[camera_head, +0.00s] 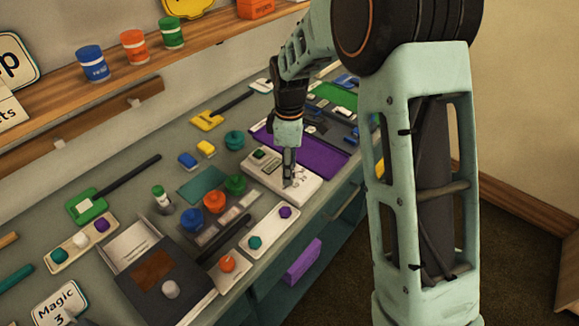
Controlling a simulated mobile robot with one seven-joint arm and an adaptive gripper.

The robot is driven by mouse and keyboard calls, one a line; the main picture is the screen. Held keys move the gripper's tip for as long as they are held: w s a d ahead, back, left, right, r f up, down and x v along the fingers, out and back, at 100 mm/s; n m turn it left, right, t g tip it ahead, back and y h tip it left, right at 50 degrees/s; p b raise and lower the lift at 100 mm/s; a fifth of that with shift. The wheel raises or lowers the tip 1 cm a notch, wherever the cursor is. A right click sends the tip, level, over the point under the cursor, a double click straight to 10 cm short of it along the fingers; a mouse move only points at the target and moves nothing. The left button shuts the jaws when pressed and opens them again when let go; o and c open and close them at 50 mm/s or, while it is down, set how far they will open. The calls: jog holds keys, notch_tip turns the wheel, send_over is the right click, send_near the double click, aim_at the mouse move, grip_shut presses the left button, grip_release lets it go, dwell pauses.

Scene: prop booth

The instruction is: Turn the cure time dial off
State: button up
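A white box-shaped device (310,189) sits near the front edge of the grey counter. It has a dark green part (260,154) at its left end and small controls (299,176) toward its right end. No label is readable, so I cannot tell which control is the cure time dial. My gripper (288,182) points down over the device's middle, close to the small controls. It hides part of the top face. I cannot tell whether it touches a control or whether its fingers are apart.
A purple mat (318,152) lies just behind the device. Orange (214,202) and green (235,185) knob-like pieces stand to its left, near a white tray (268,236). A dark box (178,285) is at front left. Paint pots (134,46) stand on the wall shelf.

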jog(key=shift+c, duration=0.3)
grip_shut()
jog(key=shift+m, duration=0.5)
jog(key=m, duration=0.4)
jog(key=shift+b, duration=0.3)
jog(key=m, duration=0.9)
jog(key=shift+m, duration=0.4)
jog(key=m, duration=0.5)
jog(key=shift+m, duration=0.3)
